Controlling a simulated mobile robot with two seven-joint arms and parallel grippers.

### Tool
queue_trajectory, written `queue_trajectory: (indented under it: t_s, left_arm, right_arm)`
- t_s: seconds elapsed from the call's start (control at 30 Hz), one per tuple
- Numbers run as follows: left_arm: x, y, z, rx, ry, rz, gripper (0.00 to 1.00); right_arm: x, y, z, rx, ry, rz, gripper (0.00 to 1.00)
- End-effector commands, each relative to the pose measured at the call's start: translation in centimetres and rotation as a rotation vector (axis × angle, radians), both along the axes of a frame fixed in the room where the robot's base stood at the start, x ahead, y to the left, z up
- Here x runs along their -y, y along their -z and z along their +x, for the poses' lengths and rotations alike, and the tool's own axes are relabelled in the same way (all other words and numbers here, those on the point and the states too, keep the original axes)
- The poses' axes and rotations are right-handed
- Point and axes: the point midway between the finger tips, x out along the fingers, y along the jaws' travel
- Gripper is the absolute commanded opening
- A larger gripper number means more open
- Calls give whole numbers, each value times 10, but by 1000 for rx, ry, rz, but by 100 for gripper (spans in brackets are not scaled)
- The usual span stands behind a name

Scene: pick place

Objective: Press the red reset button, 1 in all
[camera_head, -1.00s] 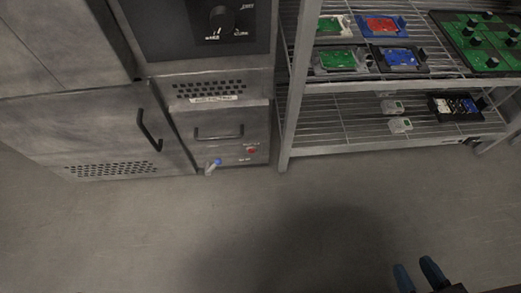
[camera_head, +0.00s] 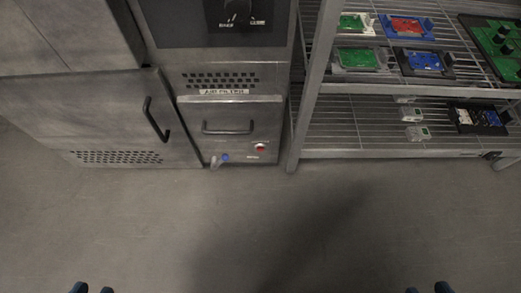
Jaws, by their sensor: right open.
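The red button (camera_head: 260,147) is small and round. It sits on the lower front of the metal cabinet (camera_head: 190,125), below and right of the drawer handle, with a small label beneath it. My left gripper (camera_head: 92,289) shows only its blue fingertips at the bottom left edge, apart and empty. My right gripper (camera_head: 428,289) shows its blue fingertips at the bottom right edge, also apart and empty. Both are well away from the button, and the rest of each gripper is out of frame.
A blue-ended spout (camera_head: 224,158) sticks out left of the button. A drawer handle (camera_head: 228,128) and a door handle (camera_head: 156,120) protrude. A wire shelf rack (camera_head: 305,100) with coloured trays stands right of the cabinet. The floor (camera_head: 260,230) in front is clear.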

Motion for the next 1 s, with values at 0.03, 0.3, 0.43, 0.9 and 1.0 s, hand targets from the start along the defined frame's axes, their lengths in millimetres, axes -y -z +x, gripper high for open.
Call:
queue_trajectory:
  t_s: [0.03,0.3,0.43,0.9,1.0]
  left_arm:
    - [0,0,0,0,0,0,27]
    - [0,0,0,-1,0,0,0]
    - [0,0,0,-1,0,0,0]
    - [0,0,0,-1,-1,-1,0]
    - [0,0,0,-1,-1,-1,0]
  right_arm:
    - [0,0,0,0,0,0,42]
    - [0,0,0,0,0,1,42]
    - [0,0,0,0,0,1,42]
    - [0,0,0,-1,1,1,42]
    - [0,0,0,-1,1,1,42]
